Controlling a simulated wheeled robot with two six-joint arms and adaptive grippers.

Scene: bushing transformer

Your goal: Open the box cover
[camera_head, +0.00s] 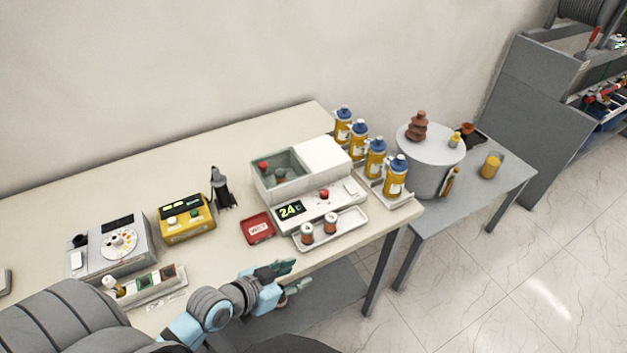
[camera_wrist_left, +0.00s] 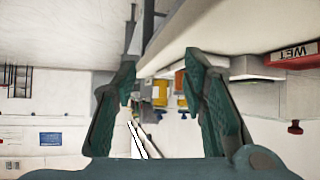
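The white box (camera_head: 268,190) stands near the table's right end. Its left part is an open grey compartment with a red knob inside; a plain white top (camera_head: 322,156) covers its right part. Its front panel has a display reading 24 and a red knob (camera_head: 324,194). I cannot tell whether the white top is a separate cover. My left gripper (camera_head: 293,277) is open and empty, in front of the table's near edge and apart from the box. Its two spread fingers also show in the left wrist view (camera_wrist_left: 160,72). My right gripper is not in view.
A tray (camera_head: 347,227) with two small jars and a red container (camera_head: 257,229) sit in front of the box. Several yellow bottles (camera_head: 375,159) stand to its right. A yellow device (camera_head: 188,228) and a grey dial device (camera_head: 128,261) are left. The back left table is clear.

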